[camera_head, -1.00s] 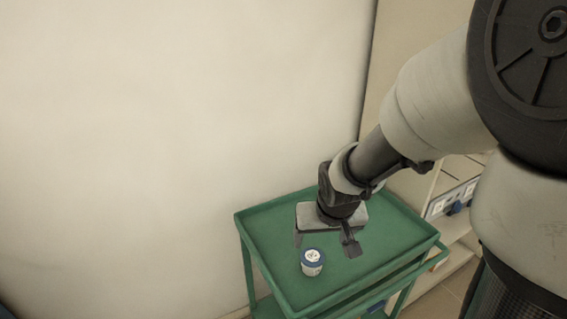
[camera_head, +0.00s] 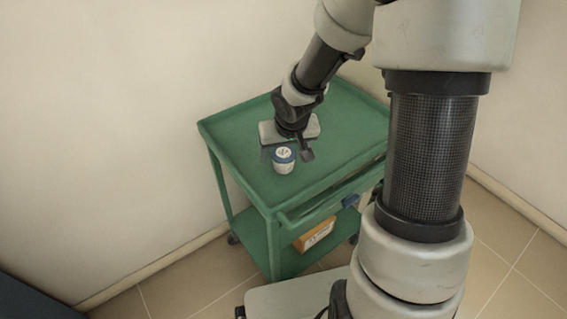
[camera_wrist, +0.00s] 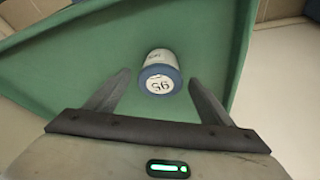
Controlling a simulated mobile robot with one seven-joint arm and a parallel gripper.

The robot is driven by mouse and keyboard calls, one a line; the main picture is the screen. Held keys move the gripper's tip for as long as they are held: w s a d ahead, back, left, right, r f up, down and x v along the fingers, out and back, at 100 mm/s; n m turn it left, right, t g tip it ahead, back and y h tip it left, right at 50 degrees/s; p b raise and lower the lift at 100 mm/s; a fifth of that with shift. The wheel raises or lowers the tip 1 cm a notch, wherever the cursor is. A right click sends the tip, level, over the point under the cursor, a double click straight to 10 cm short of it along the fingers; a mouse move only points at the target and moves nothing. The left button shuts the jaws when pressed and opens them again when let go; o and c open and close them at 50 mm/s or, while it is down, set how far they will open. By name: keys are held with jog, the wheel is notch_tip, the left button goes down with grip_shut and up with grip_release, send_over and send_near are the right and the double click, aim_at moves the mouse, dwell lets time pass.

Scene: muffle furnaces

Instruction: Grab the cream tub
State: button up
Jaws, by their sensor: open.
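The cream tub (camera_head: 284,162) is a small white tub with a blue rim around its marked lid. It stands upright on the top tray of the green cart (camera_head: 235,142), near the tray's left front part. My gripper (camera_head: 289,154) is open just above and behind the tub in the head view. In the wrist view the tub (camera_wrist: 159,75) lies ahead of and between the two spread fingers of my gripper (camera_wrist: 158,88), touching neither. Nothing is in the jaws.
The cart's tray has a raised rim; the rest of its top is bare. A cardboard box (camera_head: 314,236) sits on the lower shelf. A cream wall (camera_head: 100,120) stands close behind and left. Tiled floor (camera_head: 185,285) surrounds the cart.

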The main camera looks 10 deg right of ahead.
jog(key=shift+w+f, duration=0.2)
jog(key=shift+f, duration=0.35)
jog(key=shift+r, duration=0.1)
jog(key=c, duration=1.2)
